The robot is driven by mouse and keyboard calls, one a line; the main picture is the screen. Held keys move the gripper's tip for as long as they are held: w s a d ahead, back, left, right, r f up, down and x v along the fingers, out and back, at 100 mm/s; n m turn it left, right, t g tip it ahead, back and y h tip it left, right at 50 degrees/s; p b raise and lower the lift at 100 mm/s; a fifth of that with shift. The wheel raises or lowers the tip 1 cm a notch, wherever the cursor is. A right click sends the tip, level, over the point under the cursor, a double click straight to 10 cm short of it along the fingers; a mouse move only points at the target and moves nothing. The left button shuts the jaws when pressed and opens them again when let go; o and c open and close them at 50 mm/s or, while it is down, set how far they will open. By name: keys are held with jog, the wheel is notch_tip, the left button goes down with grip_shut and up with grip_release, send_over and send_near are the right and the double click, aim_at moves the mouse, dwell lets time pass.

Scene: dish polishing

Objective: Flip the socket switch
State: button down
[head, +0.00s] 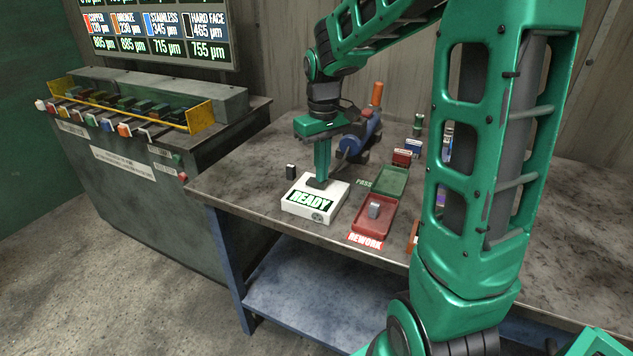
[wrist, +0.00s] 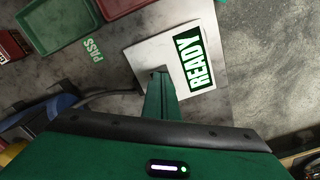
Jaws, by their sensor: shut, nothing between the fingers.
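My gripper (head: 320,180) is shut and points down over the back part of a white box (head: 338,192) with a lit READY display (head: 310,199). Its tips are at or just above a dark patch on the box top; I cannot tell if they touch. The wrist view shows the shut fingers (wrist: 160,76) over the white box (wrist: 150,52), beside the READY display (wrist: 194,62). I cannot make out a socket switch for certain. A small dark block (head: 291,172) stands on the bench left of the box.
A red REWORK tray (head: 361,226) holding a grey block (head: 374,210) and a green PASS tray (head: 393,178) lie right of the box. A blue tool (head: 352,146) is behind. A rack with coloured tabs (head: 107,124) stands left. The bench's front left is clear.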

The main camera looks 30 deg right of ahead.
jog(key=shift+f, duration=0.25)
notch_tip(320, 180, up, 7)
dwell(1.1)
dwell(0.4)
jog(key=s+d+f+m, duration=0.1)
jog(key=s+f+m, duration=0.1)
jog(key=s, duration=0.7)
jog(key=s+d+f+m, duration=0.1)
jog(key=s+f+m, duration=0.1)
jog(key=s, duration=0.7)
jog(key=s+d+f+m, duration=0.2)
jog(key=s+m, duration=0.1)
jog(key=s, duration=0.6)
jog(key=shift+s, duration=0.1)
